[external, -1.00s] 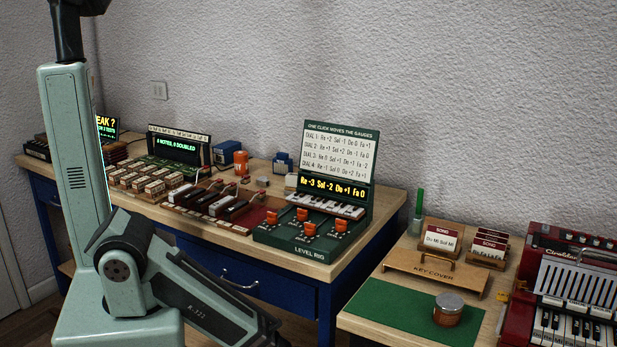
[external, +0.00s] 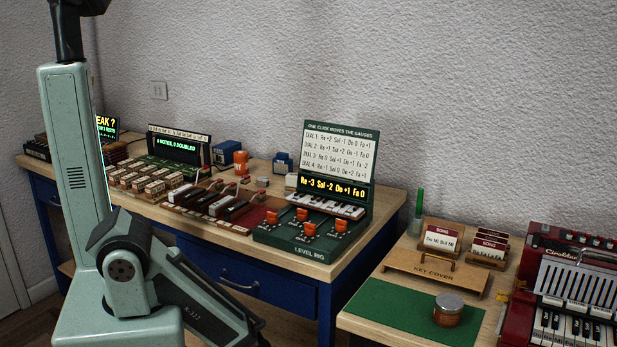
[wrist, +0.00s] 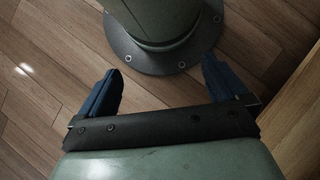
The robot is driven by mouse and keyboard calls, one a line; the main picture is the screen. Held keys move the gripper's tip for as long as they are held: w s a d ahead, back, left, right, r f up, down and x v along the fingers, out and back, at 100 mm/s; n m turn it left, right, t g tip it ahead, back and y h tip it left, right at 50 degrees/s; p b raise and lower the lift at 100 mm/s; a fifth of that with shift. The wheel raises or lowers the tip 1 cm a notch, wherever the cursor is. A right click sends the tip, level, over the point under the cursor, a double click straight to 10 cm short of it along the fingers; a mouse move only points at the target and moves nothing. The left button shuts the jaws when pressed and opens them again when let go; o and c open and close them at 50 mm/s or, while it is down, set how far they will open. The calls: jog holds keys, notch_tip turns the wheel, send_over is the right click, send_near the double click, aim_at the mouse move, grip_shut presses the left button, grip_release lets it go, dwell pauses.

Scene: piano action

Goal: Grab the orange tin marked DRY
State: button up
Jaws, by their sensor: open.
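An orange tin (external: 241,157) stands on the long bench in the external view, behind the row of key blocks and beside a blue box. Any DRY marking on it is too small to read. My gripper (wrist: 158,66) shows in the wrist view with its two blue fingers spread apart and nothing between them. It points down over the wooden floor next to my round base foot, away from the tin. My gripper is out of sight in the external view, where only my arm links show. The tin is not in the wrist view.
The green level rig (external: 310,235) with its upright panel stands right of the tin. A blue box (external: 227,154) and a black display (external: 178,146) are to its left. A lidded brown jar (external: 447,315) sits on the green mat (external: 390,312) of the right table, near a red accordion (external: 575,290).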

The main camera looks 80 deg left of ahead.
jog(key=shift+c, duration=0.8)
